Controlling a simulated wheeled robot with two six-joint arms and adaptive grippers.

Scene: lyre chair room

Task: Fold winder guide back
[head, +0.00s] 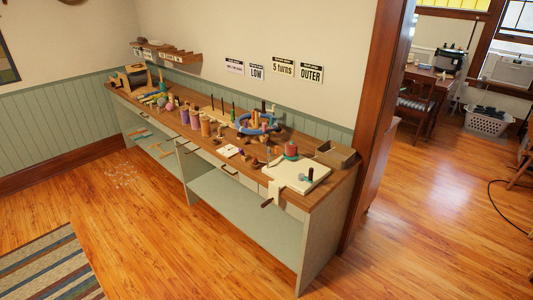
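A wooden-topped workbench (232,173) runs along the wall, seen from a distance. A blue ring-shaped device (257,124) stands toward its back right; it may be a winder, but this is too small to tell. Neither of my grippers shows in the head view.
Purple and tan spools (194,118) stand mid-bench. An open wooden box (336,155) sits at the right end. Signs on the wall read "LOW", "5 turns" and "OUTER". The floor (150,215) before the bench is mostly clear, with a striped rug (50,265) at the lower left.

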